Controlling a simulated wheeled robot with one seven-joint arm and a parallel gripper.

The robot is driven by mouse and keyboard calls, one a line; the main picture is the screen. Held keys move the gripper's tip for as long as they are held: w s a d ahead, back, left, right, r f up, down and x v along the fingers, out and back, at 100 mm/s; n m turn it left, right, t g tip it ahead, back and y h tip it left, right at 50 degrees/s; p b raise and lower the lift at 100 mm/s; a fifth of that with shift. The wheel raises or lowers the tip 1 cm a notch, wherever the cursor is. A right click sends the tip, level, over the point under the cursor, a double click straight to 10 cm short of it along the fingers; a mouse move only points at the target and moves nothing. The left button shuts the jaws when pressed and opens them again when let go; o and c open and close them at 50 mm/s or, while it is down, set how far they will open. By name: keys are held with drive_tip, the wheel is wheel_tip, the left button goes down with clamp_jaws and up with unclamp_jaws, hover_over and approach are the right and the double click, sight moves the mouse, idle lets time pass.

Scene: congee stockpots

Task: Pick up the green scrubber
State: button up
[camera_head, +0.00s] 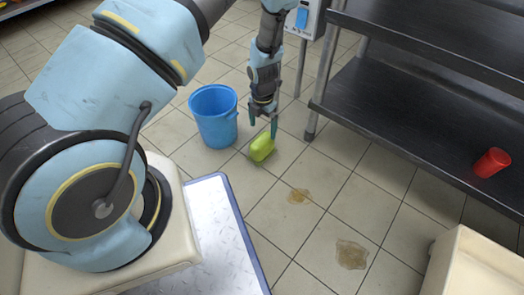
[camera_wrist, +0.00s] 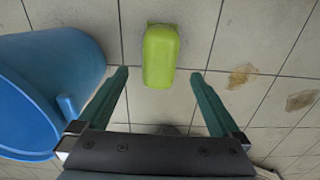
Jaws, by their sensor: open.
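The green scrubber (camera_head: 262,147) lies on the tiled floor to the right of a blue bucket in the head view. In the wrist view the scrubber (camera_wrist: 161,56) shows upper middle, long side running away from me, just beyond and between my fingertips. My gripper (camera_head: 263,125) points down over the scrubber, and one finger overlaps its edge in the head view. In the wrist view my gripper (camera_wrist: 160,74) has its two dark green fingers wide apart with nothing between them. I cannot tell the exact height of the fingertips above the scrubber.
The blue bucket (camera_head: 214,116) stands close to the left of my gripper; it also fills the left of the wrist view (camera_wrist: 50,70). A dark metal shelf (camera_head: 400,105) with a red cup (camera_head: 491,162) is at right. Brown stains (camera_head: 351,254) mark the otherwise clear floor in front.

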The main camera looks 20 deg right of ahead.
sight(262, 138)
wheel_tip(262, 138, down, 9)
drive_tip(key=b, duration=0.5)
drive_tip(key=shift+a, duration=0.15)
drive_tip(key=shift+r, duration=0.1)
drive_tip(key=shift+c, duration=0.2)
drive_tip(key=c, duration=1.4)
drive_tip(key=shift+c, duration=0.2)
drive_tip(key=shift+r, duration=0.1)
wheel_tip(262, 138, up, 10)
drive_tip(key=p, duration=0.5)
